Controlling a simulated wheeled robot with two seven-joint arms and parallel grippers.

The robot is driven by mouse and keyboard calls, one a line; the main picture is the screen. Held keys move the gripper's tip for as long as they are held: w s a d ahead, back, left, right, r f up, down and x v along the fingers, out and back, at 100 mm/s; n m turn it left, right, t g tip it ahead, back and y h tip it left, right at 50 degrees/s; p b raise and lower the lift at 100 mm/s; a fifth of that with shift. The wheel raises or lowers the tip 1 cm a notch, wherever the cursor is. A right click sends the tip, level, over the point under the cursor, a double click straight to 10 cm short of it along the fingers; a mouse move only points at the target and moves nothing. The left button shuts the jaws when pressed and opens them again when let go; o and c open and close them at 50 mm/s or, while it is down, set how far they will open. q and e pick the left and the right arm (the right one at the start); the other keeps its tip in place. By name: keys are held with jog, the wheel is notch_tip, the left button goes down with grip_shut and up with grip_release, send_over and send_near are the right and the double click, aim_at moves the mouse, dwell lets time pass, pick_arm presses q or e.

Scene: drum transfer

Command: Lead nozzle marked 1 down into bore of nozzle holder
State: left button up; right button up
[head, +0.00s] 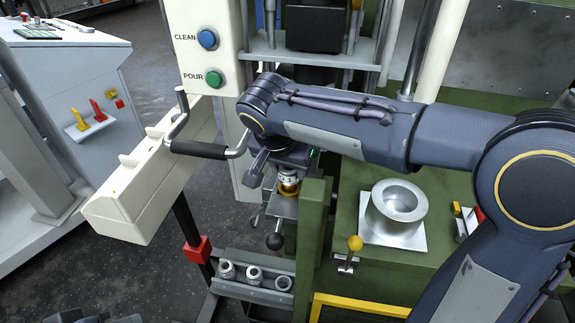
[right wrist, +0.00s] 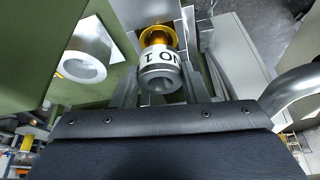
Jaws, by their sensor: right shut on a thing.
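My right gripper (head: 288,168) is shut on the nozzle marked 1 (head: 288,178), its fingers on either side of it. In the right wrist view the nozzle (right wrist: 161,72) shows a white band with dark lettering and a grey end with a round opening. A gold-coloured collar (head: 289,190) lies directly below the nozzle, at the grey metal nozzle holder (head: 284,208). The nozzle looks roughly in line with the collar. I cannot tell how far it sits in the bore, as the bore is hidden.
A rack (head: 250,292) below holds several grey nozzle-like parts. A green post (head: 314,225) stands close right of the holder. A crank handle (head: 200,150) is to the left. A silver funnel-like cup (head: 398,203) and a yellow-knobbed lever (head: 354,243) are to the right.

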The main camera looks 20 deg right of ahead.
jog(key=shift+f+b, duration=0.3)
jog(key=shift+f, duration=0.05)
jog(key=shift+f+b, duration=0.65)
jog(key=shift+f, duration=0.2)
jog(key=o, duration=1.1)
jog(key=v, duration=0.7)
jog(key=shift+s+a+r, duration=0.15)
jog(key=shift+r, duration=0.15)
